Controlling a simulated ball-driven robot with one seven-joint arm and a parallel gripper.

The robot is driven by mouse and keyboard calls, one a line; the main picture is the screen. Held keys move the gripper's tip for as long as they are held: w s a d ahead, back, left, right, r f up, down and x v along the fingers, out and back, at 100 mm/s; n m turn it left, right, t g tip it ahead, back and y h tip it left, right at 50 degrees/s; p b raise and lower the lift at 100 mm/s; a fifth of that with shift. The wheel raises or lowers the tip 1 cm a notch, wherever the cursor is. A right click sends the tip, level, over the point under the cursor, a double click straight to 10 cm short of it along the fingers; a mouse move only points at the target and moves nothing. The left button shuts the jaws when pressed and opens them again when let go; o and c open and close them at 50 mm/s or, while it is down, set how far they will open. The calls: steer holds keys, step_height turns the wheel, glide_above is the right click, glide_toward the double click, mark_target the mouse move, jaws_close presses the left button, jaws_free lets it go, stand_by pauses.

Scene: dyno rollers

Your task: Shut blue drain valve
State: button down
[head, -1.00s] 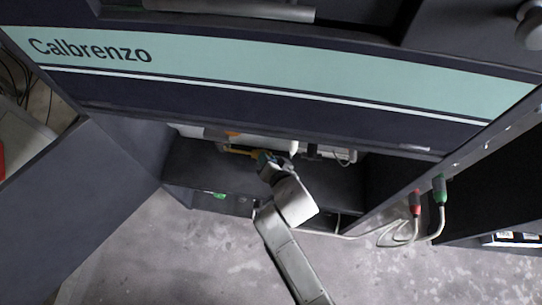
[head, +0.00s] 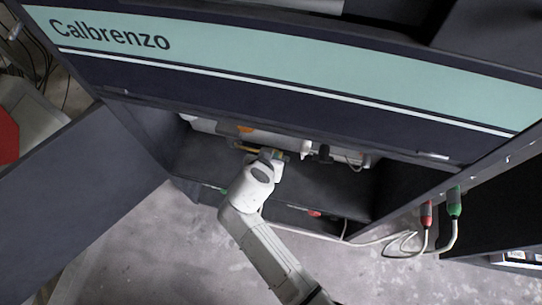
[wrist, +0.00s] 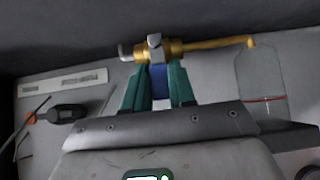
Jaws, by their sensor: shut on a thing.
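The drain valve shows in the wrist view as a brass body (wrist: 176,48) with a steel nut and a brass pipe running right. Its blue handle (wrist: 159,80) points down in the picture, roughly across the pipe. My gripper (wrist: 158,90) has its green fingers shut on the blue handle, one on each side. In the head view my gripper (head: 274,156) reaches into the low cabinet opening beside the brass pipe (head: 248,149). The handle cannot be made out there.
A clear bottle (wrist: 262,82) stands under the pipe's right end. A black clip-like device (wrist: 66,113) lies left. An open dark door (head: 80,205) flanks the opening at left. Red (head: 426,213) and green (head: 454,203) plugs with cables are at right.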

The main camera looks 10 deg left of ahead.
stand_by(0.4)
steer(key=c, duration=1.3)
jaws_free()
steer(key=shift+f, duration=0.1)
steer(key=p+v, duration=0.3)
steer(key=v, duration=0.8)
steer(key=shift+w+a, duration=0.1)
